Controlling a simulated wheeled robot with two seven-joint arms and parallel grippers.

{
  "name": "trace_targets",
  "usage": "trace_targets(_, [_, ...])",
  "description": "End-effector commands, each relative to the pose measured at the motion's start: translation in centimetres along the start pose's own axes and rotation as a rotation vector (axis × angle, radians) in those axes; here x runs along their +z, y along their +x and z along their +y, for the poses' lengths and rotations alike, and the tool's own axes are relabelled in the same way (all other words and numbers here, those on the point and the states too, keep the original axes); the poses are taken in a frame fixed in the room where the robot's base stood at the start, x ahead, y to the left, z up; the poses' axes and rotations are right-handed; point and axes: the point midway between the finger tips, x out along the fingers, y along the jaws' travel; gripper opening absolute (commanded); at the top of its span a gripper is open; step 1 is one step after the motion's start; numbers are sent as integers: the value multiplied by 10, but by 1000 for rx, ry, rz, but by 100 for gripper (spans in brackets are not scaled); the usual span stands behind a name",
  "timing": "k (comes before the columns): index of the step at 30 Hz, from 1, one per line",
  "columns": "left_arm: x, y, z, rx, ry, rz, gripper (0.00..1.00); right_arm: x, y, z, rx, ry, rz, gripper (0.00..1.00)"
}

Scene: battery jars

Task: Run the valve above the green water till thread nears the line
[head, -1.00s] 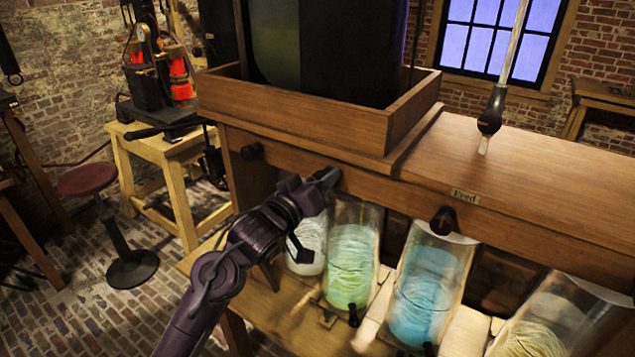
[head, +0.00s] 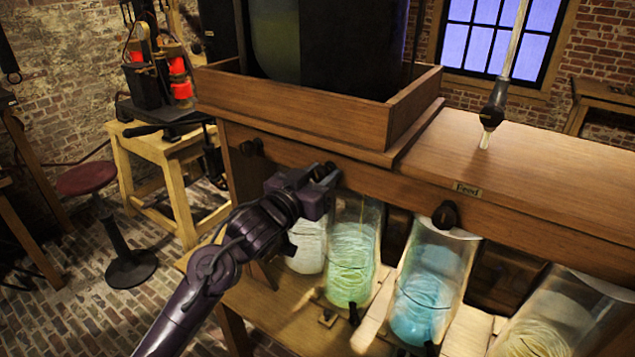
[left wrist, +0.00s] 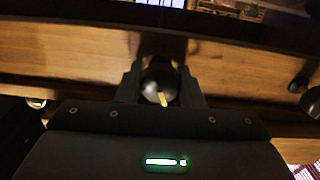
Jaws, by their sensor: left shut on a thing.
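My left gripper (head: 325,174) is at the cabinet front just above the green jar. It is shut on a dark round valve knob (left wrist: 158,80), which shows between its fingers in the left wrist view with a pale yellow mark on its face. In the head view the gripper hides most of this knob. Pale curved lines show in the green water; I cannot make out the thread or line for certain. My right gripper is out of view.
A yellowish jar (head: 545,320) stands at right. A wooden tray (head: 290,115) holds a large vessel on top. A red stool (head: 87,180) stands at left.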

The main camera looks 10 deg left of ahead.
Motion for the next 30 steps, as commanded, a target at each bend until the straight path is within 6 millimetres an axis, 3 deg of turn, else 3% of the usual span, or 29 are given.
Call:
trace_targets(3, [2, 0, 0, -1, 116, 0, 12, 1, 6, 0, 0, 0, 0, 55])
trace_targets(12, [1, 0, 0, -1, 148, -1, 12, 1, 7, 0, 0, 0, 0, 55])
trace_targets(19, [2, 0, 0, 0, 419, 0, 12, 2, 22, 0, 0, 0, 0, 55])
trace_targets(25, [0, 0, 0, 0, 443, -1, 12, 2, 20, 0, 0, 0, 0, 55])
trace_targets(26, [0, 0, 0, 0, 443, -1, 36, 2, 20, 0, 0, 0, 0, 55])
trace_targets(30, [0, 0, 0, 0, 441, -1, 54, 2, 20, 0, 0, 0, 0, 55])
